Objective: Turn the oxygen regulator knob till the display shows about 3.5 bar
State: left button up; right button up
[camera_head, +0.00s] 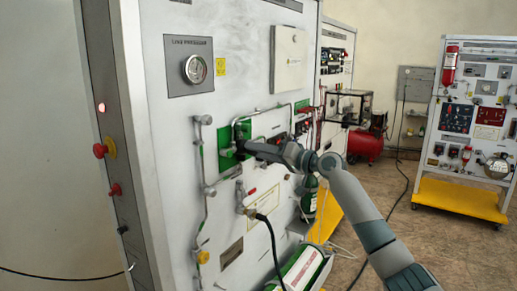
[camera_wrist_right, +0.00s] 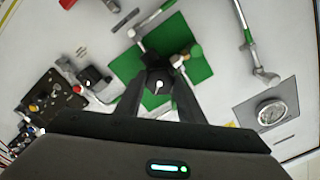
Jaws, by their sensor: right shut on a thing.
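The regulator knob (camera_wrist_right: 158,84) is a dark round knob with a pale pointer mark, in front of the green plate (camera_wrist_right: 197,68) in the right wrist view. My right gripper (camera_wrist_right: 158,92) is shut on it, one finger on each side. In the head view my right gripper (camera_head: 245,147) reaches from the right to the green plate (camera_head: 225,160) on the trainer panel, and hides the knob there. I cannot make out any pressure display reading. My left gripper is in neither view.
A round gauge labelled line pressure (camera_head: 195,69) sits higher on the panel; it also shows in the wrist view (camera_wrist_right: 271,112). Pipes and a black hose (camera_head: 270,230) surround the work spot. A green cylinder (camera_head: 300,270) lies below.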

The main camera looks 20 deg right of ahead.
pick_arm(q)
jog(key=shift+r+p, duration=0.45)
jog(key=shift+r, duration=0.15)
pick_arm(e)
jog(key=shift+r+m, duration=0.15)
jog(key=shift+m, duration=0.95)
jog(key=o, duration=1.1)
jog(key=shift+c, duration=0.2)
jog(key=shift+d, duration=0.1)
pick_arm(q)
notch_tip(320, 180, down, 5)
jog(key=b, duration=0.5)
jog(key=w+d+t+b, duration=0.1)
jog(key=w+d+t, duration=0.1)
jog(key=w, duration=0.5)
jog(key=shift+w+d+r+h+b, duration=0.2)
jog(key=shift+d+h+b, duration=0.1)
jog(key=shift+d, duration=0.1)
pick_arm(e)
jog(key=v, duration=1.7)
